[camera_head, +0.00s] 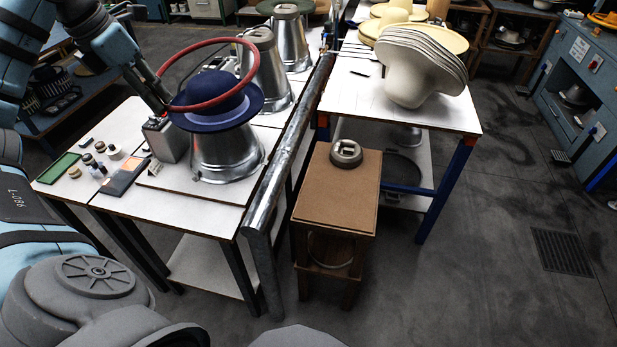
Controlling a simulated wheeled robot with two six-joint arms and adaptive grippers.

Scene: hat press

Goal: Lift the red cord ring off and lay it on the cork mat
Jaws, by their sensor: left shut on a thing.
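The red cord ring (222,98) is tilted, its far side raised and its near side crossing the navy hat (225,116). The hat sits on a shiny metal block (225,152) on the left table. My left gripper (164,103) is shut on the ring's left side, beside the hat brim. I cannot tell whether the ring's near side touches the hat. The cork mat appears to be the brown top (335,200) of a low wooden stand right of the table. My right gripper is not in view.
A grey round weight (346,153) sits at the back of the brown top; its front is clear. A metal pipe (285,170) runs along the table's right edge. A grey box (166,138) stands beside the hat block. Stacked cream hat bodies (415,70) stand on the right table.

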